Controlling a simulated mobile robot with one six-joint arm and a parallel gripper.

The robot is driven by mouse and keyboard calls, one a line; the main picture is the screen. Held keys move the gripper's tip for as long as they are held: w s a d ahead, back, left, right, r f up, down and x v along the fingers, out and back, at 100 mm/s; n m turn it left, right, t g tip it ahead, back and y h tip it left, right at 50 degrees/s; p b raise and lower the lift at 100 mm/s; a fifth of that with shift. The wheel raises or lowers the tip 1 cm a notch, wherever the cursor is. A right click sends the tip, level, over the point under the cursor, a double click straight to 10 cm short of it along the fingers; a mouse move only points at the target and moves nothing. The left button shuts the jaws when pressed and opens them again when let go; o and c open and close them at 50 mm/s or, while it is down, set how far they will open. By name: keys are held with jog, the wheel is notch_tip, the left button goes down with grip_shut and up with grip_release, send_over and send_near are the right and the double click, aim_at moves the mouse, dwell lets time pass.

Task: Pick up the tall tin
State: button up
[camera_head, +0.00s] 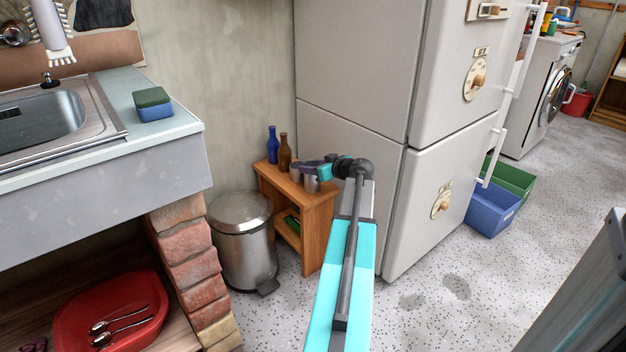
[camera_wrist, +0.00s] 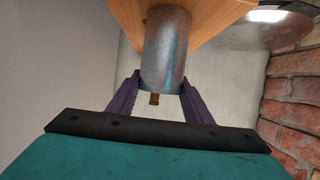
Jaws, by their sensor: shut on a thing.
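The tall tin is a plain grey metal cylinder (camera_wrist: 167,50) in the wrist view, standing between the two purple fingers of my gripper (camera_wrist: 160,103). The fingers close on its sides. In the head view my gripper (camera_head: 309,166) is over the small wooden shelf, with a grey tin (camera_head: 311,184) just below its fingers. A second grey tin (camera_head: 295,173) shows close to its left. My gripper partly hides their tops. I cannot tell whether the held tin touches the shelf top.
The wooden shelf (camera_head: 318,218) stands between a steel pedal bin (camera_head: 244,240) and a fridge (camera_head: 355,110). A blue bottle (camera_head: 272,146) and a brown bottle (camera_head: 285,154) stand at its back left. A brick plinth (camera_head: 190,260) supports the counter at left.

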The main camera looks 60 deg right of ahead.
jog(key=shift+r, duration=0.15)
jog(key=shift+r+p, duration=0.4)
jog(key=shift+r, duration=0.2)
jog(key=s+f+p+v, duration=0.1)
jog(key=p+v, duration=0.3)
jog(key=v, duration=1.2)
jog(key=shift+s+d+f+p, duration=0.2)
jog(key=shift+f+p, duration=0.2)
jog(key=shift+f, duration=0.3)
